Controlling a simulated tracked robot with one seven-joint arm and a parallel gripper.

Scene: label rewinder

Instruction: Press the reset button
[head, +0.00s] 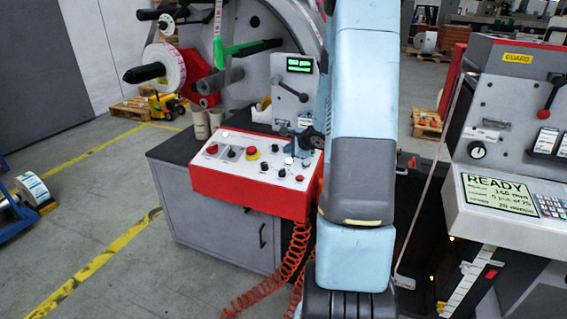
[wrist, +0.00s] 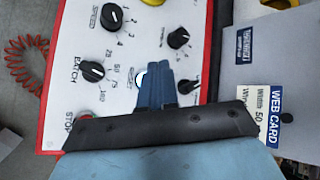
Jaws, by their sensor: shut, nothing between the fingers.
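The control panel (head: 245,185) is a white sloped face with red sides on a grey cabinet. A small white button also shows in the head view (head: 289,160). My gripper (wrist: 168,68) has its blue fingers shut and empty, over the panel just beside the pale button. In the head view, my gripper (head: 300,152) is at the panel's right part. Contact cannot be told.
Near the fingers are the speed knob (wrist: 112,17), the batch knob (wrist: 92,72) and other black knobs. A red stop button (wrist: 85,117) sits at the lower left. A red emergency button (head: 252,152) on yellow is on the panel. An orange coiled cord (head: 295,250) hangs below.

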